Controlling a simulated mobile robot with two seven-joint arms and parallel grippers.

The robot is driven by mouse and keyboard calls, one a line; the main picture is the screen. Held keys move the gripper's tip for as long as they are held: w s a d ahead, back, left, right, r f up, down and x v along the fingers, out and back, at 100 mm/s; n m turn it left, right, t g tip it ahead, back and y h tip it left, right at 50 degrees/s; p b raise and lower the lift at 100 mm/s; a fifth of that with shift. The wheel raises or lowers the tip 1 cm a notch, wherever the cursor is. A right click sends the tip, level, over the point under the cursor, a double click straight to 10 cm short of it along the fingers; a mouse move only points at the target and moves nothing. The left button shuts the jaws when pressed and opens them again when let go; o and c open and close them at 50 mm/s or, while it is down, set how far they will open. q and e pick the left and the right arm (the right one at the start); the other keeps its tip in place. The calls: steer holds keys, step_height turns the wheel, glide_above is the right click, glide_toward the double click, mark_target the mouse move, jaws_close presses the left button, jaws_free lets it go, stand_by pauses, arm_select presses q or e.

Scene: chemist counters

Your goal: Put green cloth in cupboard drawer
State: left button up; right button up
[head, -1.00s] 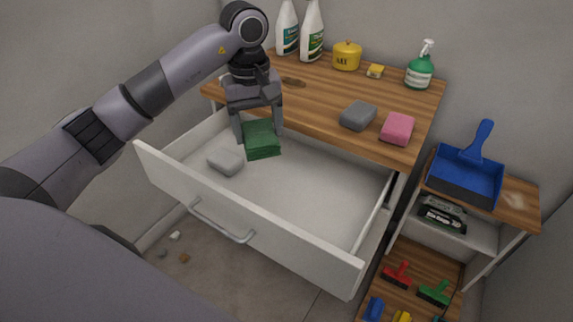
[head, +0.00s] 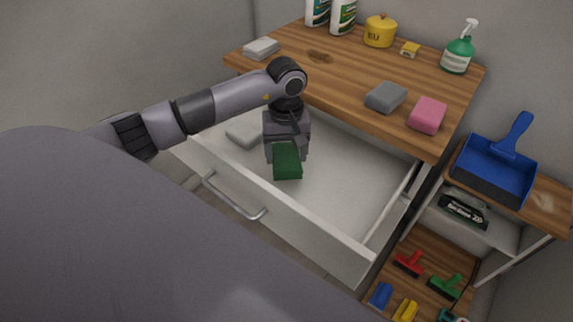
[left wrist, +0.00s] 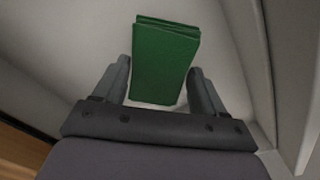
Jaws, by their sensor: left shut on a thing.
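The green cloth (head: 287,164) is a folded, dark green block. My left gripper (head: 286,150) is shut on it and points down into the open white cupboard drawer (head: 338,196). The cloth is inside the drawer's outline; I cannot tell whether it touches the drawer floor. In the left wrist view the cloth (left wrist: 165,62) sits between the two fingers (left wrist: 160,72), with the pale drawer floor behind it. My right gripper is not in view.
A light grey block (head: 245,132) lies in the drawer left of the cloth. The wooden counter (head: 345,75) above holds a grey sponge (head: 386,97), a pink sponge (head: 427,115) and bottles. A blue dustpan (head: 495,165) is at right. The drawer's right part is clear.

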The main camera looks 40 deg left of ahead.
mark_target(286, 165)
arm_select(q)
steer(key=shift+f, duration=2.55)
steer(key=shift+f, duration=0.1)
steer(key=o, duration=0.7)
steer(key=shift+f, duration=0.1)
steer(key=o, duration=0.4)
steer(key=shift+r, duration=0.2)
steer(key=shift+w+r, duration=0.1)
steer(key=shift+r, duration=0.15)
step_height(286, 165, up, 12)
steer(key=shift+f, duration=0.2)
